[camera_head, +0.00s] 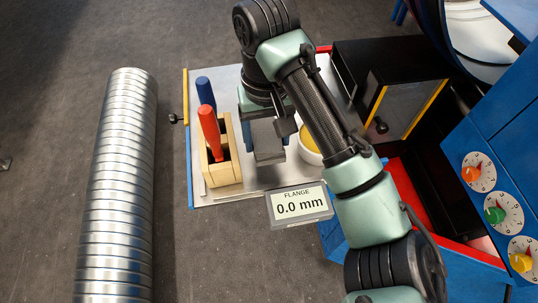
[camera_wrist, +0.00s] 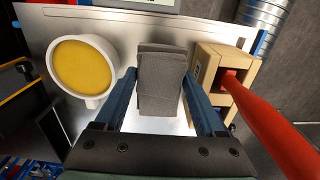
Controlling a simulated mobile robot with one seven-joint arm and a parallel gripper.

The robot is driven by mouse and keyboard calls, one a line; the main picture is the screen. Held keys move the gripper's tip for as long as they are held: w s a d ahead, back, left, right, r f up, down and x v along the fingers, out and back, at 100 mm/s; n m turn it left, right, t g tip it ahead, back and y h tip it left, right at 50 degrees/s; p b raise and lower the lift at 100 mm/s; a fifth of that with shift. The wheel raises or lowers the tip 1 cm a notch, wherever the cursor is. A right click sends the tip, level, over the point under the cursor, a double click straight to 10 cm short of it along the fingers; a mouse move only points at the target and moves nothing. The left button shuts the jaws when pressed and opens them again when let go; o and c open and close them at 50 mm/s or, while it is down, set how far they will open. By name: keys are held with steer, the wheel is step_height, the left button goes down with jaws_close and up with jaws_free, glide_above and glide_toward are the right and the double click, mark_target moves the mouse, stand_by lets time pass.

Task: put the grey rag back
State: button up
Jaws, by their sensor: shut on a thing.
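The grey rag (camera_head: 267,142) is a folded block of cloth between the fingers of my gripper (camera_head: 263,112), over the metal tray (camera_head: 228,88). In the wrist view the rag (camera_wrist: 162,72) stands between the two blue fingers of my gripper (camera_wrist: 160,85), which is shut on it. The rag is between the wooden holder and the white cup. I cannot tell whether its lower end touches the tray.
The wooden holder (camera_head: 222,176) carries a red-handled tool (camera_head: 210,130) and a blue-handled tool (camera_head: 205,90). The white cup (camera_wrist: 85,95) holds something yellow. A display (camera_head: 300,204) reads 0.0 mm. A spiral duct (camera_head: 120,180) lies left; a dial panel (camera_head: 490,200) stands right.

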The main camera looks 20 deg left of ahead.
mark_target(267, 140)
steer(key=shift+f+p, duration=0.45)
steer(key=shift+f, duration=2.4)
steer(key=shift+f, duration=0.15)
steer(key=o, duration=1.2)
steer(key=shift+c, duration=0.2)
step_height(267, 140, up, 12)
steer(key=shift+r, duration=0.2)
steer(key=shift+s+f, duration=0.1)
